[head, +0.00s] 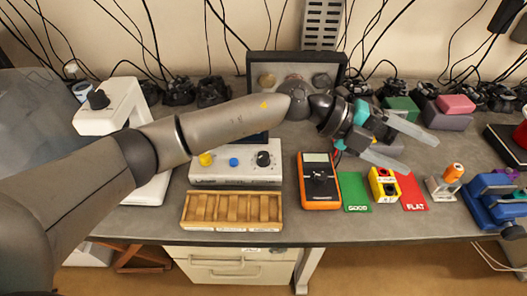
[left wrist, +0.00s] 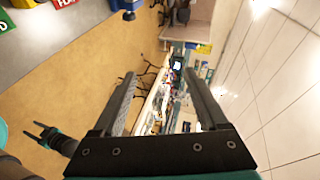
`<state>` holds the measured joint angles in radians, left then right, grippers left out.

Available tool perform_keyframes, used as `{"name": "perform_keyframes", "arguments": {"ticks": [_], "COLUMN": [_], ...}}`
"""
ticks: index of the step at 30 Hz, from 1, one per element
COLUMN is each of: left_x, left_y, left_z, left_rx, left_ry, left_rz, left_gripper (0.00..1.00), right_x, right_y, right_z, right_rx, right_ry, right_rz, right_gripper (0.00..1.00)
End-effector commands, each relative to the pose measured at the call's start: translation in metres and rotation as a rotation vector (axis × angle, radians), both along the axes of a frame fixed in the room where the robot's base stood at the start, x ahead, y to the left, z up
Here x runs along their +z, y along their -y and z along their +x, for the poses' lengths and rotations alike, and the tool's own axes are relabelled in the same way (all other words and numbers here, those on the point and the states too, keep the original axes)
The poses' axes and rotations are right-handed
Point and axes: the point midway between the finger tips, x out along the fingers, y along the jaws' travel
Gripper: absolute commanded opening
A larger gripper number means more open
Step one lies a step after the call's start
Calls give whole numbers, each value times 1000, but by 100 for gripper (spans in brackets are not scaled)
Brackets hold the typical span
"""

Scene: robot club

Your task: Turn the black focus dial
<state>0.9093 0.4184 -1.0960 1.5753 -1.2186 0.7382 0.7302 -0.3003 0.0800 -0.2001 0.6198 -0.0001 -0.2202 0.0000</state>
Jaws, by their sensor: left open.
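A black dial (head: 97,99) sits on top of the white microscope-like stand (head: 115,97) at the left of the bench. Another black knob (head: 263,158) is on the front of a grey control box (head: 235,176), beside a yellow and a blue button. I see no label telling which is the focus dial. My left gripper (head: 420,155) is open and empty over the right half of the bench, far from both. The left wrist view shows its spread fingers (left wrist: 165,105) with nothing between them.
My left arm crosses above the bench, hiding part of the stand. In front are a wooden slotted tray (head: 232,227), an orange meter (head: 319,192), green (head: 356,206) and red (head: 413,204) cards and a yellow box (head: 383,198). A blue vise (head: 490,213) stands at right.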

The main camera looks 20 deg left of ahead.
Motion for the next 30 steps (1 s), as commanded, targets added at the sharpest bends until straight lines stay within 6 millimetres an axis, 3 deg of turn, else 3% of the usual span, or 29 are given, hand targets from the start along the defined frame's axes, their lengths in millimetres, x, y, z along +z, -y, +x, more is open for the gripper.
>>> {"name": "perform_keyframes", "arguments": {"ticks": [3, 7, 12, 15, 18, 22, 30], "left_x": [-36, -59, -52, -41, -35, -40, -90], "left_y": [-45, -119, -218, -256, -276, -282, -281], "left_z": [19, 48, 77, 85, 88, 88, 86], "left_rx": [-65, -64, 24, 74, 103, 110, 106], "left_ry": [41, 38, -16, -49, -69, -80, -80], "left_rz": [328, 689, 1069, 1203, 1271, 1293, 1289], "left_gripper": [76, 76, 76, 76, 76, 76, 76], "right_x": [0, 0, 1, 1, 1, 1, 5], "right_y": [0, 0, 0, 0, 0, 0, 0], "right_z": [0, 0, 0, 0, 0, 0, 0], "right_rx": [0, 0, 0, 0, 0, 0, 0], "right_ry": [0, 0, 0, 0, 0, 0, 0], "right_rz": [0, 0, 0, 0, 0, 0, 0], "right_gripper": [50, 50, 50, 50, 50, 50, 50]}}
